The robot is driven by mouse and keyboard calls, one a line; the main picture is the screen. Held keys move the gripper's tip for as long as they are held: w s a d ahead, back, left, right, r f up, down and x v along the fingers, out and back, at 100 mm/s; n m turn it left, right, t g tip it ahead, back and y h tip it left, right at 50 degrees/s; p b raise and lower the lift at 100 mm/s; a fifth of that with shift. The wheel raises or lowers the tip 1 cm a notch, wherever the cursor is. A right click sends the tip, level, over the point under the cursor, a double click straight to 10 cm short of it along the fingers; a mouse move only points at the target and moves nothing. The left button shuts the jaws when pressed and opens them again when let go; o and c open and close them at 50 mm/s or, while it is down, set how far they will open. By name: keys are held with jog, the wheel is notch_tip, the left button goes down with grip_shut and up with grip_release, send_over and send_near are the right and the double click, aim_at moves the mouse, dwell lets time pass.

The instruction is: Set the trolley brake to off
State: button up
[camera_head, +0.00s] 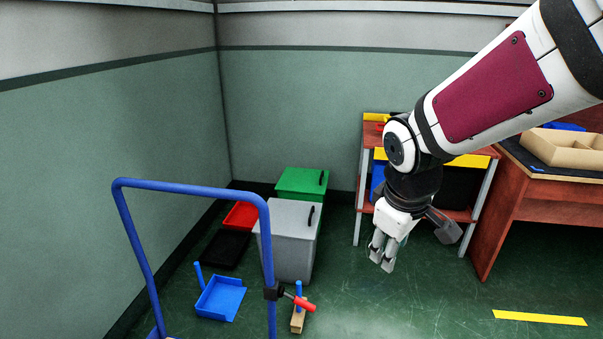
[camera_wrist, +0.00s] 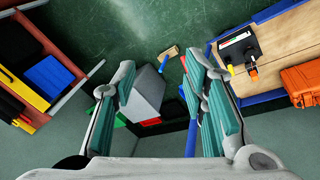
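The trolley's blue handle frame (camera_head: 192,188) stands at the lower left of the head view. A black clamp (camera_head: 272,292) on its right post carries a lever with a red grip (camera_head: 306,304), which points right and slightly down. The trolley's wooden deck (camera_wrist: 284,40) with a blue edge shows at the right of the wrist view. My gripper (camera_head: 382,260) hangs right of the lever, pointing down, apart from it. In the wrist view my gripper (camera_wrist: 160,66) has its fingers spread, with nothing between them held. The lever is not clearly visible there; a small red patch shows beside the right finger.
A grey bin (camera_head: 288,247) and a green bin (camera_head: 302,183) stand behind the lever. A blue dustpan (camera_head: 221,299) and a wooden-headed brush (camera_head: 298,321) lie nearby. A black box (camera_wrist: 240,50) and orange case (camera_wrist: 303,83) sit on the deck. A shelf stands behind my gripper.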

jog(key=w+a+f+n+y+b, duration=0.1)
jog(key=w+a+f+n+b, duration=0.15)
jog(key=w+f, duration=0.4)
jog(key=w+a+f+n+y+b, duration=0.1)
jog(key=w+a+f+b, duration=0.25)
jog(key=f, duration=0.65)
jog(key=n+y+b, duration=0.3)
jog(key=b, duration=0.3)
send_near(303, 302)
jog(key=b+x, duration=0.6)
jog(key=x, duration=0.5)
jog(key=shift+a+f, duration=0.1)
grip_shut()
